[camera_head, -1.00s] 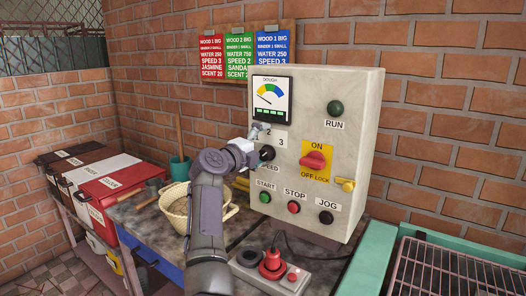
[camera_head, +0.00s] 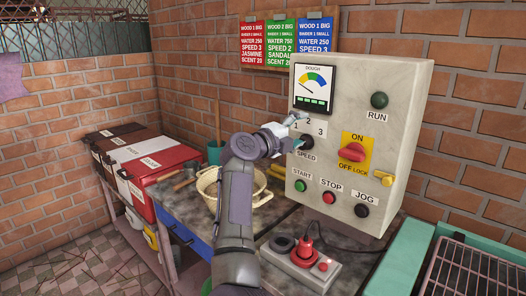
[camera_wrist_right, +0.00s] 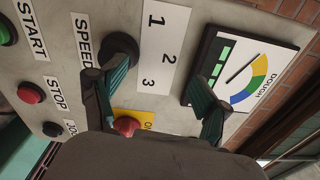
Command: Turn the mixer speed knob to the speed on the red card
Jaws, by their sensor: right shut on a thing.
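The red card (camera_head: 252,48) hangs on the board at the back, left of the green and blue cards, and reads SPEED 3. The black speed knob (camera_head: 307,143) is on the front of the grey control box, below the numbers 1, 2 and 3. In the right wrist view the knob (camera_wrist_right: 121,45) is by the left finger, partly hidden, and the other finger stands near the dough gauge. The knob's pointer is hidden. My left gripper is out of view.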

